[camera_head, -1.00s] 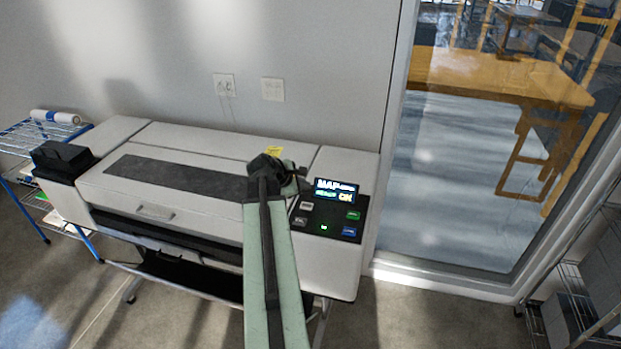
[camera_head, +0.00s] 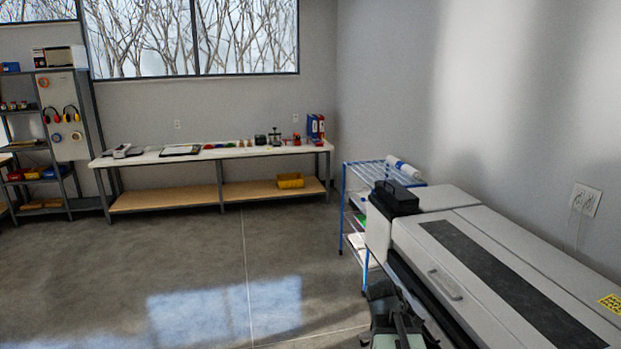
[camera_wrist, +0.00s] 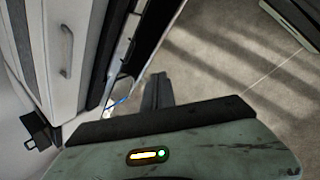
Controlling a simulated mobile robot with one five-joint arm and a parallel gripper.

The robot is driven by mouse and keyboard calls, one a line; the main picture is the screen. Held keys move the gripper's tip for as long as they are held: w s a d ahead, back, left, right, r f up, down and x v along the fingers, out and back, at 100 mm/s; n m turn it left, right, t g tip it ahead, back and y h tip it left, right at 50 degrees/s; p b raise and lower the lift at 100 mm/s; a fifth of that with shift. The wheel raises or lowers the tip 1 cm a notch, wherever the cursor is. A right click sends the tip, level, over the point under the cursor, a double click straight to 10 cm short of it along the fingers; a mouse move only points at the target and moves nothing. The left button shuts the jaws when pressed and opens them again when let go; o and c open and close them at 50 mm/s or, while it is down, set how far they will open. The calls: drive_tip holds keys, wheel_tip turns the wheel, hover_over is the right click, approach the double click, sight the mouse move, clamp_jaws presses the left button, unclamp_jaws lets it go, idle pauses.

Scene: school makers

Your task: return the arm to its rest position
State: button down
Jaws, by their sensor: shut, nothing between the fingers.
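My gripper (camera_wrist: 157,92) shows in the wrist view as two dark fingers close together, shut and empty. It points past the front of the large-format printer (camera_wrist: 75,15), over the floor, and no contact shows. In the head view part of my pale green and black arm shows low at the bottom edge, beside the front of the printer (camera_head: 480,225). The gripper's fingers cannot be made out clearly there.
A blue wire rack (camera_head: 343,215) stands behind the printer's far end, near a black box (camera_head: 394,198) on the printer. A white workbench (camera_head: 225,153) lines the back wall; a shelf unit (camera_head: 70,120) stands left. The floor (camera_head: 190,255) between is clear.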

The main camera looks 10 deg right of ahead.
drive_tip(key=s+a+f+m+g+y, duration=0.1)
drive_tip(key=s+a+m, duration=0.1)
drive_tip(key=a, duration=0.5)
drive_tip(key=s+a+f+m+g+y+b, duration=0.1)
drive_tip(key=a+m, duration=0.3)
drive_tip(key=a, duration=0.4)
drive_tip(key=s+a+f+m+y, duration=0.3)
drive_tip(key=a+m, duration=0.1)
drive_tip(key=a, duration=0.3)
drive_tip(key=shift+s+a+f+g, duration=0.2)
drive_tip(key=shift+s+g, duration=0.15)
drive_tip(key=shift+g, duration=0.05)
